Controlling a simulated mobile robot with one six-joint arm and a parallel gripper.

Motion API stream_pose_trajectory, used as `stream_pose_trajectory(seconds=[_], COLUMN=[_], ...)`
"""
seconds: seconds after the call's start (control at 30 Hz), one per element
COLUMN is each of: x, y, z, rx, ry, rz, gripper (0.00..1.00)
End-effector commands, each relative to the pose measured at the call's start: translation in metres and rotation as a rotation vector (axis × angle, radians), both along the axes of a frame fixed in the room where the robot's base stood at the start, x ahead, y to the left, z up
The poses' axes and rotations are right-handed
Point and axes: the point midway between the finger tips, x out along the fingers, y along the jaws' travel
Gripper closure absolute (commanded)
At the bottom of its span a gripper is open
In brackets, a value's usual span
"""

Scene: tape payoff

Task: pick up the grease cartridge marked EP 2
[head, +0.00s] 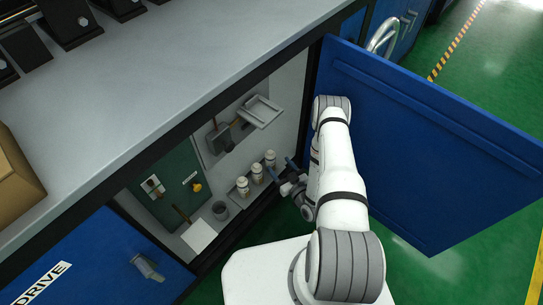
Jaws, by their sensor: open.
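Three small cream cartridges with dark bands stand upright in a row on a small ledge inside the open cabinet: a front one (243,186), a middle one (257,173) and a back one (270,158). Their markings are too small to read, so I cannot tell which is EP 2. My gripper (284,174) is open and empty, just right of the row at the cabinet opening. Its dark fingers point left toward the cartridges. It appears apart from them, though the exact gap is hard to judge.
The blue cabinet door (430,150) stands open right of my arm. The grey worktop (180,70) overhangs the opening.

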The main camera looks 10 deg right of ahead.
Motion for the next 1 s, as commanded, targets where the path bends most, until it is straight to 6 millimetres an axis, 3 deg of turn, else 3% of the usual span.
stream_pose_trajectory(seconds=[0.5, 0.8, 1.0], x=[0.061, 0.067, 0.067], y=[0.019, 0.02, 0.019], z=[-0.001, 0.001, 0.001], rx=[-0.001, 0.0, 0.0], ry=[-0.003, 0.0, 0.0], rz=[-0.016, -0.02, -0.02], gripper=[0.36, 0.36, 0.52])
